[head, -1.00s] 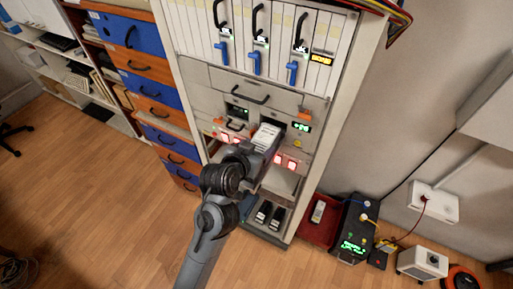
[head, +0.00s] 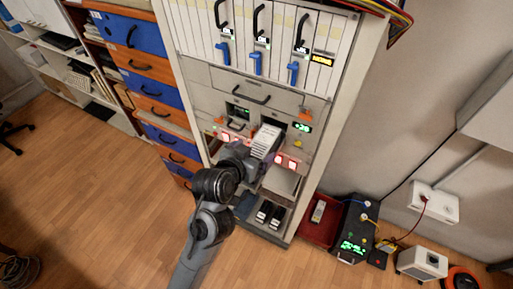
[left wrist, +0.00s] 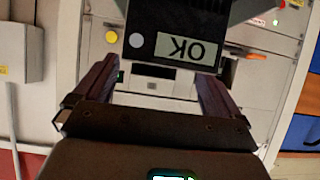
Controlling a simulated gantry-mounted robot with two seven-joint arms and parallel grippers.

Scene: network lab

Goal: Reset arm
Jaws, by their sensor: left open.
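My left gripper (head: 252,158) is in front of the rack (head: 305,170), just below a pale module (head: 265,141) that sticks out of a slot. In the left wrist view the two dark fingers stand apart on either side of a dark module face (left wrist: 175,47), with an upside-down "OK" label and a round light button. The gripper (left wrist: 155,85) is open. Whether the fingers touch the module cannot be told. My right gripper is not in view.
A metal shelf (head: 281,181) juts out below the slot. Black modules (head: 270,214) sit at the rack's bottom. A red bin (head: 320,222) and a black unit (head: 353,228) stand on the floor at right.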

